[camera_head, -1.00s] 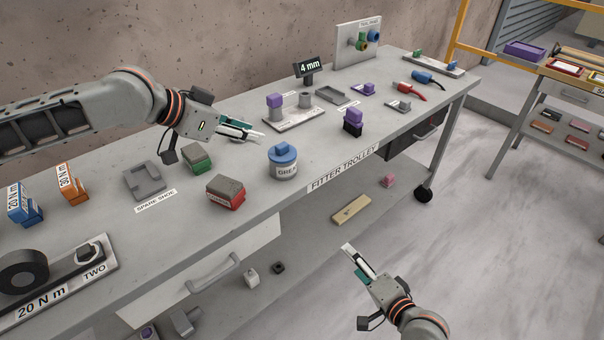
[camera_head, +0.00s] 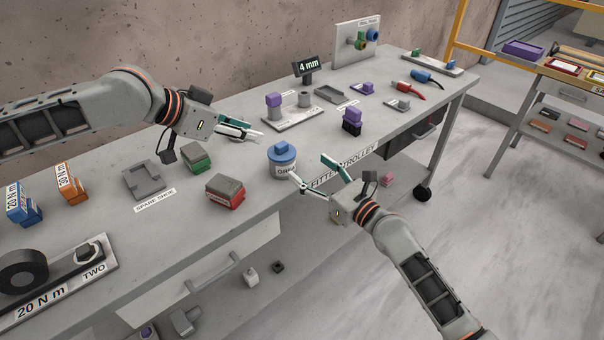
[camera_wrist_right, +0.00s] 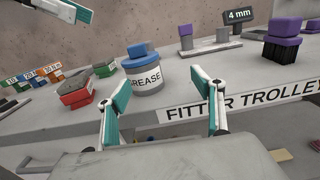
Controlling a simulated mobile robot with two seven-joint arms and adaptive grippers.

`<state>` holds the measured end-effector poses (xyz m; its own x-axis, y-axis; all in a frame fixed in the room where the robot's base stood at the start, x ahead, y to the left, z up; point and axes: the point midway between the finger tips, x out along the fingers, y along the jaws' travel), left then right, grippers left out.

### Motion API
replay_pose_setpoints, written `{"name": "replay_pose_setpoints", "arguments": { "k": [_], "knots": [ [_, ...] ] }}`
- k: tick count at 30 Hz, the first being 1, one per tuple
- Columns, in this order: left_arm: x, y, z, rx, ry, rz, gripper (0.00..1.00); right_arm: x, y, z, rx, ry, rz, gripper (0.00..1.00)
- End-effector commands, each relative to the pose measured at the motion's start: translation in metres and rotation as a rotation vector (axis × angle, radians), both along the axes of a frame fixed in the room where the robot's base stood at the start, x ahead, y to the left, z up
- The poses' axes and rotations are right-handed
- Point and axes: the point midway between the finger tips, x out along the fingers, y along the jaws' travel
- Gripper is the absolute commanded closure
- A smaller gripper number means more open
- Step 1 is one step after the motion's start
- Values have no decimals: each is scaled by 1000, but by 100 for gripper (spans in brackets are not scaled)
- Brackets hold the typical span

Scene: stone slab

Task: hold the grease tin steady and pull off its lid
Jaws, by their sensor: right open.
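The grease tin (camera_head: 281,170) is a grey-white cylinder standing upright near the trolley's front edge. Its blue lid (camera_head: 282,151), with a raised knob, sits on top. In the right wrist view the tin (camera_wrist_right: 147,84) and lid (camera_wrist_right: 137,55) stand ahead, a little left of centre. My right gripper (camera_head: 309,172) is open and empty in front of the trolley edge, just right of the tin and apart from it; its spread fingers (camera_wrist_right: 163,95) show in the wrist view. My left gripper (camera_head: 258,134) is behind and left of the tin, not touching it; its jaw gap is hard to make out.
A red box (camera_head: 225,191) and a green box (camera_head: 196,157) stand left of the tin. A black block with a purple top (camera_head: 352,121) stands to its right. A grey plate with pegs (camera_head: 295,117) lies behind. The trolley top (camera_head: 255,215) is bare in front of the red box.

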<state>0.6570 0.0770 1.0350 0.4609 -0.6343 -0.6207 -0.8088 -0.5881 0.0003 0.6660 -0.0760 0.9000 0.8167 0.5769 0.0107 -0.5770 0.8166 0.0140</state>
Motion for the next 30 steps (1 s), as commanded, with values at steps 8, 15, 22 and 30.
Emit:
{"name": "replay_pose_setpoints", "arguments": {
  "k": [8, 15, 22, 30],
  "knots": [
    [0, 0, 0, 0, 0, 0, 72, -8, 33, 3, -16, 0, 61, 33],
    [0, 0, 0, 0, 0, 0, 72, 18, 54, 4, -18, -2, 61, 33],
    [0, 0, 0, 0, 0, 0, 72, 40, 72, 3, -19, -1, 62, 33],
    [0, 0, 0, 0, 0, 0, 72, 48, 77, 2, -19, -1, 59, 33]
  ]
}}
